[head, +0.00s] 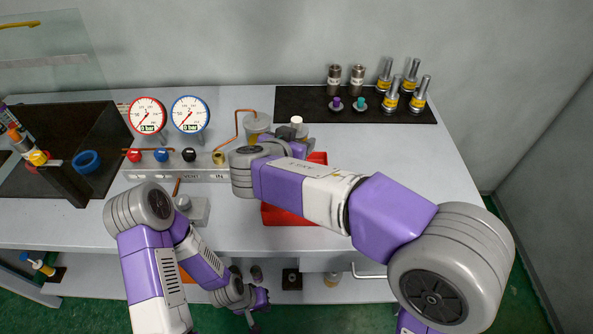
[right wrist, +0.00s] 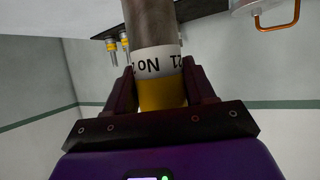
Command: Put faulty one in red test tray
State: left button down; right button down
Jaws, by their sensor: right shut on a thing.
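The red tray (head: 285,214) lies on the bench, mostly hidden under my right arm. My right gripper (head: 298,142) is above the tray's back part, largely hidden by its own wrist. In the right wrist view my right gripper (right wrist: 160,95) is shut on a grey metal cylinder (right wrist: 151,22) with a white "No" label and a yellow band. The label's number is partly hidden. Similar yellow-banded cylinders (head: 391,100) stand on the black mat at the back right. My left gripper (head: 256,310) hangs low in front of the bench; its finger opening is unclear.
Red (head: 147,115) and blue (head: 190,113) gauges, both labelled 0 bar, stand behind a valve panel (head: 205,176). Two dark cylinders (head: 334,78) stand on the black mat (head: 300,104). A blue ring (head: 87,161) is at left. The bench's right front is clear.

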notch_tip(320, 180, down, 3)
jog(key=shift+b, duration=0.3)
jog(key=shift+f+b, duration=0.65)
jog(key=shift+f, duration=1.75)
jog(key=shift+f, duration=0.15)
jog(key=shift+c, duration=1.9)
grip_release()
jog(key=p+v, duration=0.1)
jog(key=v, duration=1.1)
jog(key=shift+p, duration=0.4)
